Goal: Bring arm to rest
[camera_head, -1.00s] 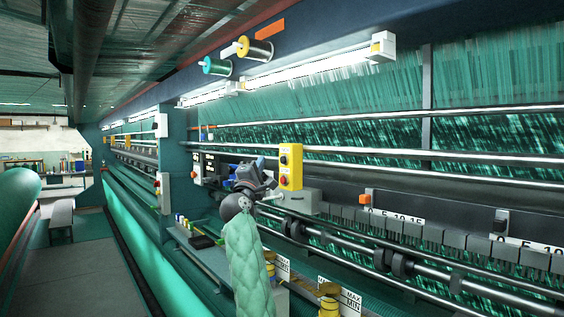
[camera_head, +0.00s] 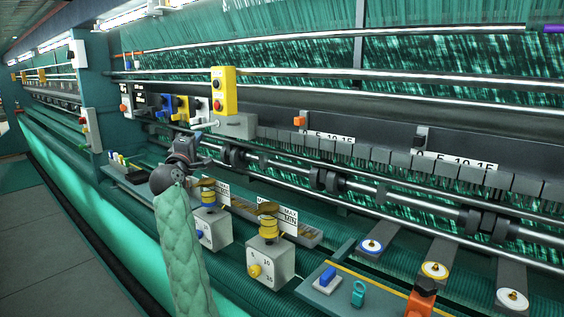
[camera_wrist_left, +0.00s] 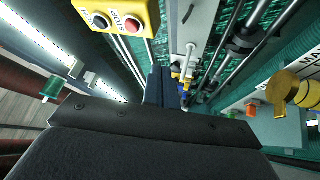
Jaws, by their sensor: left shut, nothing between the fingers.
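My left arm, in a pale green quilted sleeve, comes up from the bottom of the head view. Its dark grey left gripper (camera_head: 190,150) is shut and empty. It is in front of the machine, below and left of the yellow button box (camera_head: 224,91). I cannot tell the exact gap to the rails behind it. In the left wrist view the dark fingers (camera_wrist_left: 160,86) are together. The button box (camera_wrist_left: 118,18) is at the upper left there. My right gripper is not in view.
Metal rails (camera_head: 330,185) run along the machine right of the gripper. Grey dial boxes (camera_head: 268,262) with yellow spools stand right of the sleeve. A small tray (camera_head: 125,172) lies to the left. Green netting hangs behind. Open floor (camera_head: 50,245) is at left.

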